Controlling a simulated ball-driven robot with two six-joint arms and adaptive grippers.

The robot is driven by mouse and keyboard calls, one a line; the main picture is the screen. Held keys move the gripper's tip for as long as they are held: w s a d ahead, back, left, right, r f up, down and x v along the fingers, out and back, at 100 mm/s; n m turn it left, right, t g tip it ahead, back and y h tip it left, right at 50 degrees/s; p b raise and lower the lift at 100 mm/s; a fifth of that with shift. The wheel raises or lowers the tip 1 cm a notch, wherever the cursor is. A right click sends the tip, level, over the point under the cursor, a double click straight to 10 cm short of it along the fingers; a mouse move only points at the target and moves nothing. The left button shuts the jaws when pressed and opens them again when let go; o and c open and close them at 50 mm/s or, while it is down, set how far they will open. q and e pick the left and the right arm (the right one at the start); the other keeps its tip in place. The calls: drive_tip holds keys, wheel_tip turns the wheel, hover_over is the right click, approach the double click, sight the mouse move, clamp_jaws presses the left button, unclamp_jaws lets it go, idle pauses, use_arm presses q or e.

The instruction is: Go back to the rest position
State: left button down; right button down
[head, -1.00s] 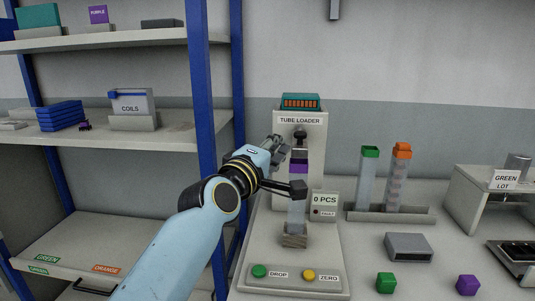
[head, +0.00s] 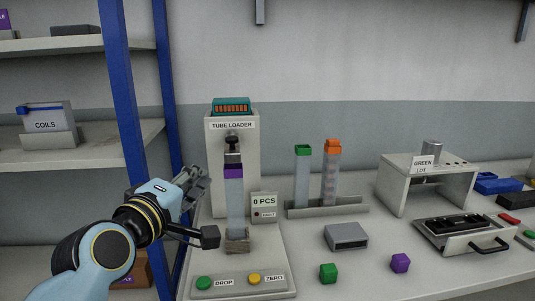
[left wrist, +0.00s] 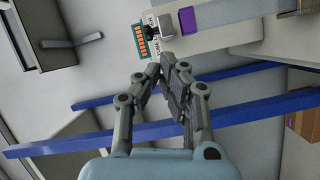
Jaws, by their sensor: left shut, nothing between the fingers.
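My left gripper (head: 198,178) is in the head view, left of the tube loader (head: 250,150) and in front of the blue shelf post. Its fingers are shut and empty. They also show close together in the left wrist view (left wrist: 172,66). A clear tube with a purple top (head: 234,195) stands upright in the loader, apart from the gripper; its purple top also shows in the left wrist view (left wrist: 189,20). My right gripper is in neither view.
The blue shelf post (head: 127,120) stands close behind my left arm. A rack (head: 325,209) holds green-capped and orange-capped tubes. A "GREEN LOT" stand (head: 428,175) is at right.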

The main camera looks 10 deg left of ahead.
use_arm(q)
drive_tip(key=s+a+f+m+g+y, duration=0.1)
drive_tip(key=s+a+f+m+g, duration=0.3)
drive_tip(key=s, duration=0.7)
drive_tip(key=s+a+f+m+g+y, duration=0.2)
drive_tip(key=s+f+m+g, duration=0.3)
drive_tip(key=s, duration=0.5)
drive_tip(key=s+a+f+m+g+y, duration=0.1)
drive_tip(key=s+a+f+m+g, duration=0.3)
drive_tip(key=s, duration=0.7)
wheel_tip(320, 180, down, 33)
drive_tip(key=a+g+b, duration=0.2)
drive_tip(key=b, duration=0.6)
drive_tip(key=s+f+b, duration=0.4)
drive_tip(key=s+f, duration=0.6)
drive_tip(key=f, duration=0.3)
drive_tip(key=s+f+g+b, duration=0.1)
drive_tip(key=s+f+b, duration=0.3)
drive_tip(key=s+f, duration=0.6)
wheel_tip(320, 180, down, 4)
drive_tip(key=shift+a+r, duration=0.1)
drive_tip(key=shift+a, duration=0.3)
